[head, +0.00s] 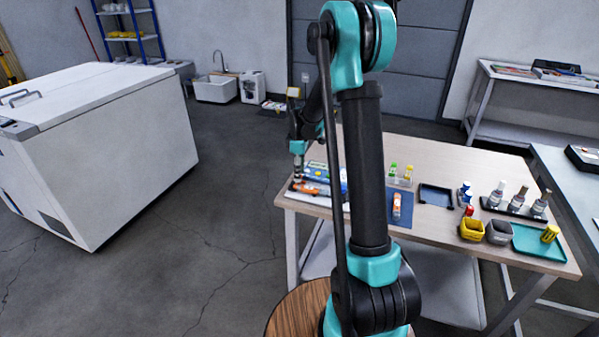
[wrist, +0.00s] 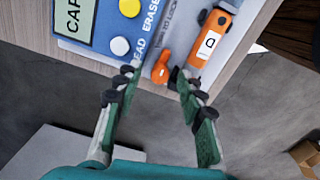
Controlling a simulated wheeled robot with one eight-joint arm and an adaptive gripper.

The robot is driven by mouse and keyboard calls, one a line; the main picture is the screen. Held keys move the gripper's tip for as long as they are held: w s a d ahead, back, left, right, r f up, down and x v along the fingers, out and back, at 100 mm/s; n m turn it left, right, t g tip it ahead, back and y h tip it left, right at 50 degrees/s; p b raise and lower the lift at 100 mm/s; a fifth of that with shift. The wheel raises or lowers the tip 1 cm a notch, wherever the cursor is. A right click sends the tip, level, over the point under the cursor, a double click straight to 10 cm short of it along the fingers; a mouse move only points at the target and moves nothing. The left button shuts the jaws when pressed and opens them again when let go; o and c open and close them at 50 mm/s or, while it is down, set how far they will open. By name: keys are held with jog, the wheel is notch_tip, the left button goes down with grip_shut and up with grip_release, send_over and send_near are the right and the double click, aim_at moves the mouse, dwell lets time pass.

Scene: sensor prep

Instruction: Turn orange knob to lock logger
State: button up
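The orange knob (wrist: 161,68) sits on a grey strip beside the blue panel in the wrist view. My gripper (wrist: 154,76) is open, with its green-padded fingers on either side of the knob. The right fingertip is close to the knob; I cannot tell if it touches. An orange logger (wrist: 213,38) with a white label marked Q lies just right of the knob, near the printed "to lock" text. In the head view my gripper (head: 298,178) is low over the table's left end, by the orange logger (head: 308,188); the knob cannot be made out there.
The blue panel (wrist: 98,42) has a display, yellow and white buttons. Another orange logger (head: 396,208) lies on a blue mat. Bottles (head: 519,198), yellow and grey bins (head: 472,229) and a teal tray (head: 540,243) stand right. A white chest (head: 110,150) stands left.

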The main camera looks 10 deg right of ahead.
jog(key=shift+c, duration=0.3)
grip_shut()
jog(key=shift+m, duration=0.4)
jog(key=m, duration=0.3)
jog(key=shift+m, duration=0.4)
jog(key=m, duration=1.3)
jog(key=shift+w+g, duration=0.1)
jog(key=shift+g, duration=0.2)
jog(key=shift+m, duration=0.3)
